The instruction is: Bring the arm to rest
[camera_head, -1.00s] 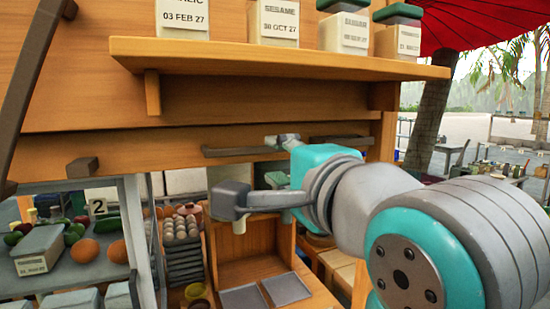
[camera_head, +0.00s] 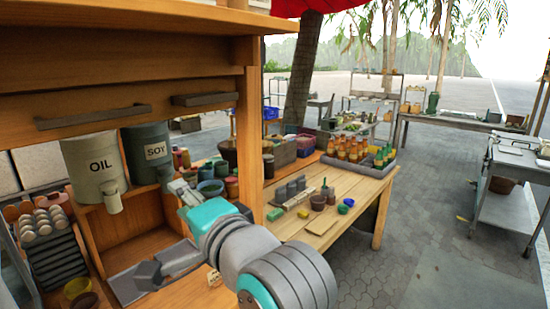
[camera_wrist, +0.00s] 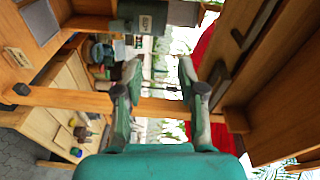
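My gripper (camera_wrist: 158,85) shows in the wrist view with its two fingers spread apart and nothing between them.
An oil container (camera_head: 95,168) and a soy container (camera_head: 148,152) hang above the compartment. A wooden table (camera_head: 375,185) at centre carries bottles, bowls and a cutting board. An egg rack (camera_head: 48,240) stands at left. Paved ground (camera_head: 430,220) at right is open.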

